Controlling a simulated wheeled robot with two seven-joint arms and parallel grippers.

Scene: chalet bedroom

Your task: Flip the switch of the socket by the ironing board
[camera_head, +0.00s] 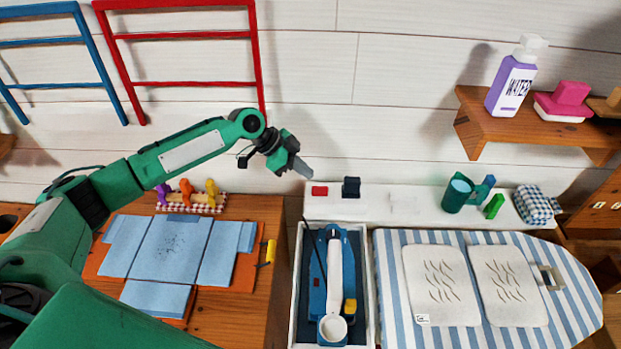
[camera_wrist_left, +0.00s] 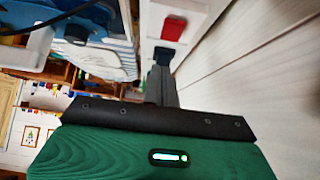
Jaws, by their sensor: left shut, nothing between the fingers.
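On the white ledge (camera_head: 400,203) along the wall, left of the ironing board (camera_head: 587,285), sits a small red switch-like block (camera_head: 319,190). A dark block (camera_head: 351,187) is just right of it. The red block also shows in the left wrist view (camera_wrist_left: 172,27), with the dark block (camera_wrist_left: 163,55) nearer the fingers. My left gripper (camera_head: 302,170) is shut and empty. Its tips point right and down, above and slightly left of the red block, seemingly apart from it. In the left wrist view the fingers (camera_wrist_left: 160,85) point towards both blocks. My right gripper is out of view.
A white tray (camera_head: 297,290) holding a blue-and-white iron (camera_head: 335,265) stands below the ledge. A wooden table (camera_head: 250,215) with blue cloth is at left. A green cup (camera_head: 456,193) and checked bundle (camera_head: 537,205) stand further right on the ledge. A wooden shelf (camera_head: 490,125) hangs above.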

